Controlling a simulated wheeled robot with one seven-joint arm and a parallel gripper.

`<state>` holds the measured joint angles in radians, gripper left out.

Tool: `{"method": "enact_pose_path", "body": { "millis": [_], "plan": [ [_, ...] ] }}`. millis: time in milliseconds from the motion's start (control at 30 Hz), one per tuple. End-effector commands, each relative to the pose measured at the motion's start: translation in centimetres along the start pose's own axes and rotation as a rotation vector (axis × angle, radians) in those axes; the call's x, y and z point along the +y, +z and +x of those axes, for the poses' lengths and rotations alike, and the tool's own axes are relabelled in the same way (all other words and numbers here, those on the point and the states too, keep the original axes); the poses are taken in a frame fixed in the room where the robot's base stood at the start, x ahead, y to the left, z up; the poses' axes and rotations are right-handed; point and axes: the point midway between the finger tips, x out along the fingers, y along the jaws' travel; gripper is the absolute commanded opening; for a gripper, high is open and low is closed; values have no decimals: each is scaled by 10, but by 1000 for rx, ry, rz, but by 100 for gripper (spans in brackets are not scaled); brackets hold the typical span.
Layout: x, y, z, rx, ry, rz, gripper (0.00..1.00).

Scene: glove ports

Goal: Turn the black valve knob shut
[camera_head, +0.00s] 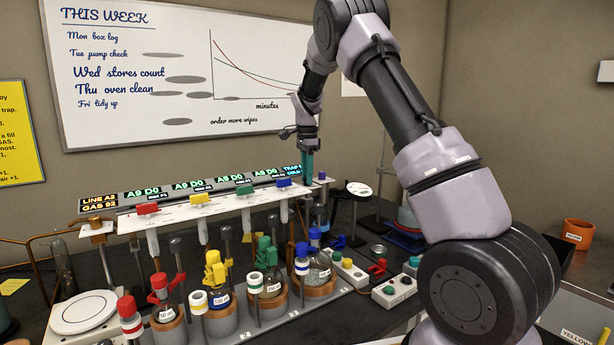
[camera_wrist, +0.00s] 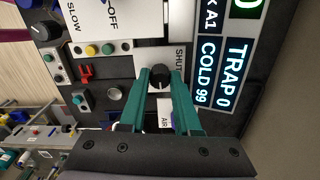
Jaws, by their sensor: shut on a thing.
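The black valve knob (camera_wrist: 160,77) sits on a pale plate (camera_wrist: 172,57) in the wrist view. The word SHUT is printed on the plate above and right of the knob, and an AIR label (camera_wrist: 165,113) lies below it. My gripper (camera_wrist: 161,74) has its two teal fingers on either side of the knob, closed on it. In the head view my gripper (camera_head: 309,168) points down at the right end of the display row. The knob cannot be made out there. I cannot tell exactly which way its pointer faces.
Lit displays (camera_head: 215,186) run left of my gripper, above a white rail (camera_head: 215,209) with coloured handles. Flasks in heating mantles (camera_head: 270,292) stand in front. A white dial (camera_head: 359,189) stands just right of the gripper. Switch boxes (camera_head: 394,291) lie on the bench.

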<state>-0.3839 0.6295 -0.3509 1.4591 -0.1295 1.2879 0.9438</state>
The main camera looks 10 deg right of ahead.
Motion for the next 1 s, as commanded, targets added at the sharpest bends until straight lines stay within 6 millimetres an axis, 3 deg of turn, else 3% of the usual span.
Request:
{"method": "enact_pose_path", "body": {
  "millis": [1000],
  "plan": [
    [1,-1,-1,0,-1,-894,0]
  ]
}}
